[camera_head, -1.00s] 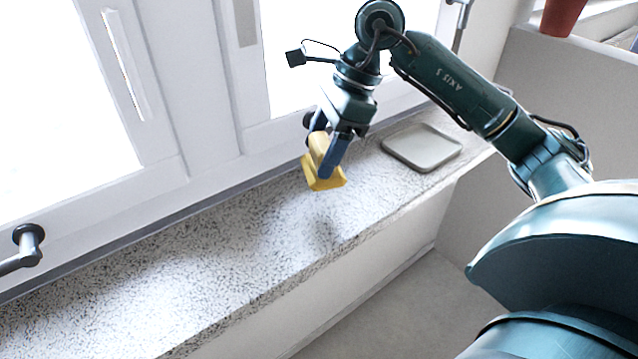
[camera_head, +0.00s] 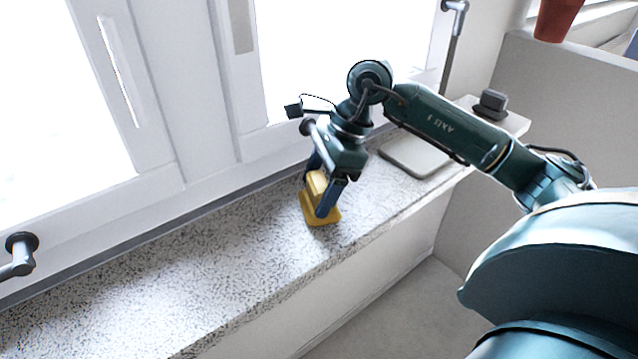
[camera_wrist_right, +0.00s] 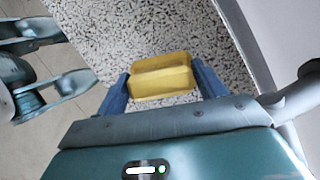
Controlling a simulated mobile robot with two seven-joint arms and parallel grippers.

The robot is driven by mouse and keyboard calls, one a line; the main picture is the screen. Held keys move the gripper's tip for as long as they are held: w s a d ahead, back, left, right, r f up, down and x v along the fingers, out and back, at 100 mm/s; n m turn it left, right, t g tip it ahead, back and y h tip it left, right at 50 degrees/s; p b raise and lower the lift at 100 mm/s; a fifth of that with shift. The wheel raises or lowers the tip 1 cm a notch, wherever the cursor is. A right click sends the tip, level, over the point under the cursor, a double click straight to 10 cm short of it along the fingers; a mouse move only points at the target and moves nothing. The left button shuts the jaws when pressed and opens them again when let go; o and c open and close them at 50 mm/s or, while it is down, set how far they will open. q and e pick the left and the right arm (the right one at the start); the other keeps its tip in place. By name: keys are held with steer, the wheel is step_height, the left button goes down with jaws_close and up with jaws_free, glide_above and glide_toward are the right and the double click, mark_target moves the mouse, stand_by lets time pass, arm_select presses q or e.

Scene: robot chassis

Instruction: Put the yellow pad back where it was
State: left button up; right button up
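The yellow pad (camera_head: 320,211) is a block with a raised grip on top. My right gripper (camera_head: 327,192) is shut on this grip, one blue finger on each side. The pad is low over the speckled window sill (camera_head: 210,265), near its middle, and I cannot tell whether its underside touches. In the right wrist view the pad (camera_wrist_right: 162,82) sits between the two blue fingers (camera_wrist_right: 161,88), with speckled stone behind it.
A grey flat tray (camera_head: 413,158) lies on the sill to the right, partly behind my right arm. A small dark object (camera_head: 490,104) stands at the sill's far right end. Window frames and a handle (camera_head: 22,252) border the back. The sill's left part is bare.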

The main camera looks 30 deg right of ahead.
steer(key=o, duration=0.3)
steer(key=shift+r+p, duration=0.3)
steer(key=shift+r, duration=0.05)
steer(key=v, duration=1.1)
steer(key=shift+d+r, duration=0.15)
steer(key=shift+r, duration=0.2)
steer(key=shift+s+f, duration=0.1)
